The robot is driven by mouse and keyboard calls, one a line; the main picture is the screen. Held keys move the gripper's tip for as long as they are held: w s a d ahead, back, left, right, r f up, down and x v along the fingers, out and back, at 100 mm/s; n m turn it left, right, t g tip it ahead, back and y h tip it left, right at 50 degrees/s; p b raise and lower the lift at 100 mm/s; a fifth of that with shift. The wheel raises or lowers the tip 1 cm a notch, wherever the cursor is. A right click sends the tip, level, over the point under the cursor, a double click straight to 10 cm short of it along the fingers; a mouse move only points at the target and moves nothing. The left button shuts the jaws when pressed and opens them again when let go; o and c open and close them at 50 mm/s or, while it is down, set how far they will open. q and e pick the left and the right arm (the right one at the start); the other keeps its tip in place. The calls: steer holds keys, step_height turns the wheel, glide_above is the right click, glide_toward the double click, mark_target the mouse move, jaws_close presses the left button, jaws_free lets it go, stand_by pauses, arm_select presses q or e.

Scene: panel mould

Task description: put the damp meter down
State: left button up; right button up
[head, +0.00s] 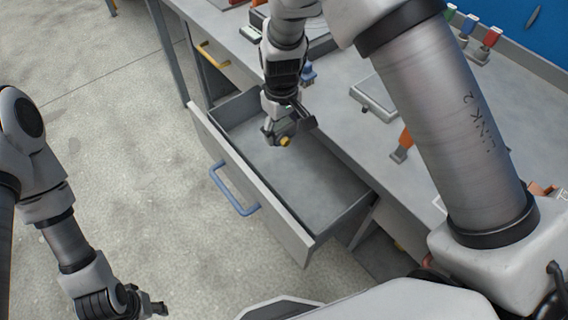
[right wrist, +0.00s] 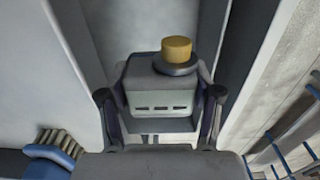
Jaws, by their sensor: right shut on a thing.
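The damp meter is a grey box with a yellow knob on a dark collar; in the right wrist view the damp meter (right wrist: 160,97) sits between both fingers. My right gripper (right wrist: 160,112) is shut on its sides. In the head view my right gripper (head: 287,131) is over the far part of the open drawer (head: 315,185), and the meter (head: 285,141) shows mostly as its yellow knob. I cannot tell whether the meter touches the drawer bottom. My left gripper (head: 150,306) hangs over the floor at the lower left; its finger opening is unclear.
The drawer has a blue handle (head: 234,190), and its near part is bare. A closed drawer with a yellow handle (head: 213,55) is beyond. The workbench (head: 345,120) holds a grey flat box (head: 374,97) and an orange-handled tool (head: 402,145). A brush (right wrist: 58,147) is close by the wrist.

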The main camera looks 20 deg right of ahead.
mark_target(282, 173)
steer(key=f, duration=1.6)
steer(key=shift+w+d+f, duration=0.1)
steer(key=shift+w+f, duration=0.15)
steer(key=shift+f, duration=0.1)
steer(key=o, duration=1.5)
steer(key=shift+f, duration=0.1)
steer(key=shift+c, duration=0.2)
step_height(282, 173, up, 8)
steer(key=shift+f, duration=0.1)
